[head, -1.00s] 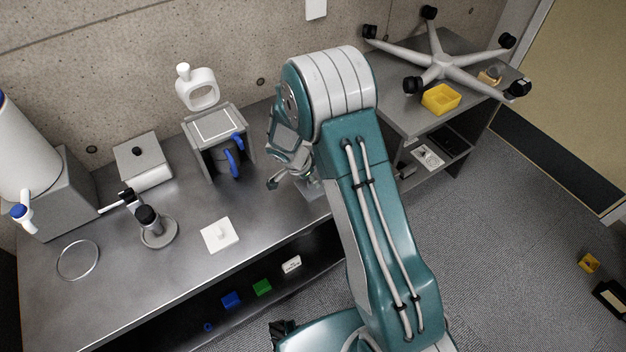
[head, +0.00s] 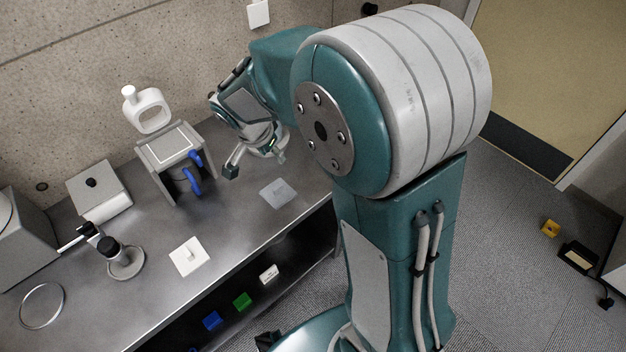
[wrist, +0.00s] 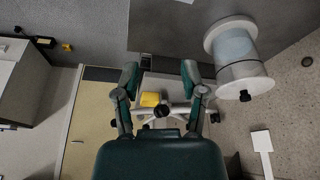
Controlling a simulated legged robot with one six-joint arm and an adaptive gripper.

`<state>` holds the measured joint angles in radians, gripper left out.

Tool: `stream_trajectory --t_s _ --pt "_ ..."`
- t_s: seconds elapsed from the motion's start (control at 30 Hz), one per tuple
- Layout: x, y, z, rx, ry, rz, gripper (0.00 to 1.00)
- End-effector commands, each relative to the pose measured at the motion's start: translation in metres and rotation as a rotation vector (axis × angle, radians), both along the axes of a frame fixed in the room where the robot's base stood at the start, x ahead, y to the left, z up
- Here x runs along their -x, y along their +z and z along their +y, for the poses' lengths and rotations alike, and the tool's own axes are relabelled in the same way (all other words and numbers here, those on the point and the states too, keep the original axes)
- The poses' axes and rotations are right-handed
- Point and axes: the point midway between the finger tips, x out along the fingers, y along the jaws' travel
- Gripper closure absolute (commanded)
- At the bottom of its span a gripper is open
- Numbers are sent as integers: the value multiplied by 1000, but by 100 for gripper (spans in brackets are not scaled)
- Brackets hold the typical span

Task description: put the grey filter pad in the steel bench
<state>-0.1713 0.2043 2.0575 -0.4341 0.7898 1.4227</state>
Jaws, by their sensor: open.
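The grey filter pad (head: 278,192) is a thin, flat grey square. In the head view it lies flat on top of the steel bench (head: 215,220), near the front edge at the right. My gripper (head: 257,163) hangs above the bench just behind and left of the pad, apart from it. Its two fingers are spread with nothing between them. In the wrist view my gripper (wrist: 160,76) is also open and empty. I cannot make out the pad in the wrist view.
Left of the pad are a white square plate (head: 189,257), a grey stand (head: 168,149) with a blue-handled item under it, and a black-knobbed post (head: 120,259). A shelf below holds small blue, green and white blocks. A yellow box (wrist: 150,99) shows in the wrist view.

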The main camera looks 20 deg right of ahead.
Motion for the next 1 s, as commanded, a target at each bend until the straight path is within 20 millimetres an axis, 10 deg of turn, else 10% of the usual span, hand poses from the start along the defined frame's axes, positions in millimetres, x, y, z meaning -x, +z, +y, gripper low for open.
stream_trajectory --t_s 0.5,1.0 --pt "131 111 -22 -17 566 -62 46" --pt "210 128 -18 67 957 -150 46"
